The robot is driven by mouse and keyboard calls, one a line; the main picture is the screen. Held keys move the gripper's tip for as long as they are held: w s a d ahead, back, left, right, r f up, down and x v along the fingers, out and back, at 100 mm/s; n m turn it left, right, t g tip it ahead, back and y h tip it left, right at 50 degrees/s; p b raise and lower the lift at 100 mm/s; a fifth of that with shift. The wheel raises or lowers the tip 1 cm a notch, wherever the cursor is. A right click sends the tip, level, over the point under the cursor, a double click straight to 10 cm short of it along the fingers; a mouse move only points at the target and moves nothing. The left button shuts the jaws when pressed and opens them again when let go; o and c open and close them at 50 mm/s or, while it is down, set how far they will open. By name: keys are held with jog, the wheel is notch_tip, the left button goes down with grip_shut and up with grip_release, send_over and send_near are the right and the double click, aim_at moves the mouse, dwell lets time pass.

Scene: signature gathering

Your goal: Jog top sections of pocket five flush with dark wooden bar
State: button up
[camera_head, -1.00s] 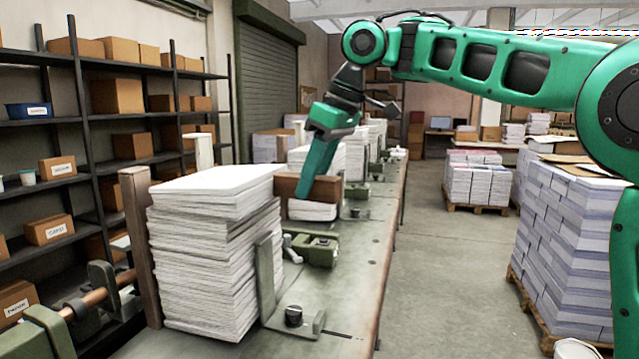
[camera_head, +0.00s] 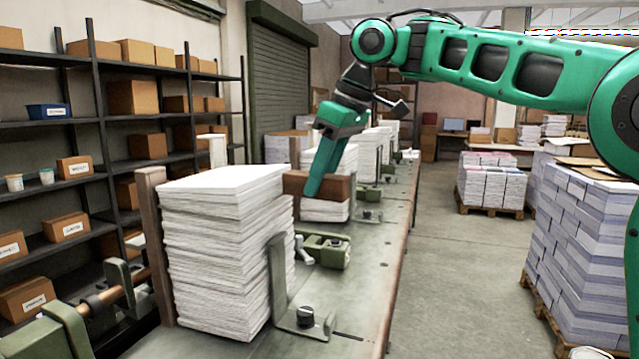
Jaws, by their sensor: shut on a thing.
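A tall stack of white paper sections (camera_head: 215,270) stands in the nearest pocket of the bench. Its upper sections (camera_head: 225,180) sit out of line with those below. I cannot tell which pocket is number five. A dark wooden bar (camera_head: 338,188) lies level just beyond this stack, over a lower pile of white sections (camera_head: 325,211). My gripper (camera_head: 313,188) reaches down to the bar and is shut on it. Whether bar and stack touch is unclear.
An upright wooden post (camera_head: 153,235) backs the near stack on the left, and a green metal bracket (camera_head: 279,275) stands at its right. A green clamp (camera_head: 325,250) sits on the bench (camera_head: 375,275). More stacks line the bench behind.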

aim_at(342, 177)
jog(key=shift+s+d+r, duration=0.25)
jog(key=shift+d, duration=0.45)
jog(key=shift+s+d+r, duration=0.25)
jog(key=shift+d, duration=0.5)
jog(key=shift+s+d+r, duration=0.25)
jog(key=shift+d, duration=0.45)
jog(key=shift+s, duration=0.1)
